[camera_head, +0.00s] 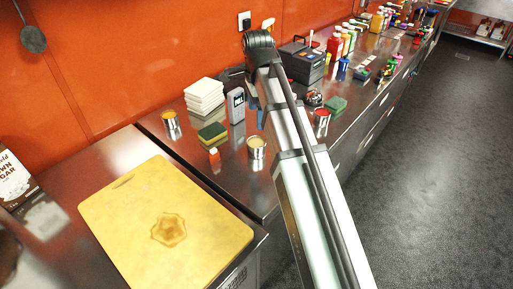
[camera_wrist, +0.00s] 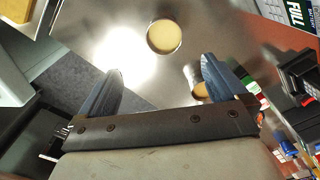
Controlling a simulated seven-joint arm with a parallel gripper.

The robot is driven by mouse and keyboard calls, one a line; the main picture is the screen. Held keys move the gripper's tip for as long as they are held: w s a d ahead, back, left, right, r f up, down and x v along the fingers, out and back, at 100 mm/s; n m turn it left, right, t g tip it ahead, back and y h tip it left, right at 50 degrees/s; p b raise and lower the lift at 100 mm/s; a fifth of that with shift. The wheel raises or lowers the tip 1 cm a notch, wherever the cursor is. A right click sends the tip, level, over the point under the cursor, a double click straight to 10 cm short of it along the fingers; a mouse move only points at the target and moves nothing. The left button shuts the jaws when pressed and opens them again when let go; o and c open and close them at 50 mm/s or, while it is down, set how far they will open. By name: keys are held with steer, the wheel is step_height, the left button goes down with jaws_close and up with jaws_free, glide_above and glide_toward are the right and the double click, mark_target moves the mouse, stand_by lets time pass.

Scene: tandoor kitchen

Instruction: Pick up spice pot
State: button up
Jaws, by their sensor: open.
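Small metal pots stand on the steel counter, and I cannot tell which one is the spice pot. One has a tan top (camera_head: 256,147), one a yellow-orange top (camera_head: 171,121), and one a red top (camera_head: 322,117). In the wrist view, a round tan-topped pot (camera_wrist: 164,36) is ahead of my gripper (camera_wrist: 163,70), roughly centred between the fingers and apart from them. A second round tan thing (camera_wrist: 199,88) is partly hidden by the right finger. My gripper is open, with nothing between its fingers. In the head view I cannot clearly make it out; my arm crosses the counter.
A green-yellow sponge (camera_head: 212,133), white stack (camera_head: 204,96) and grey labelled device (camera_head: 236,106) stand near the pots. A dark toolbox (camera_head: 302,62) and several bottles are farther back. A yellow cutting board (camera_head: 130,215) lies in front. Bare steel surrounds the tan-topped pot.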

glide_above(257, 142)
steer(key=shift+n, duration=0.3)
steer(key=f, duration=0.7)
steer(key=shift+s+f, duration=0.3)
steer(key=shift+w+a+f, duration=0.1)
steer(key=shift+w+f, duration=0.1)
steer(key=shift+f, duration=1.4)
steer(key=shift+w+f, duration=0.2)
steer(key=shift+f, duration=1.35)
steer(key=c, duration=1.1)
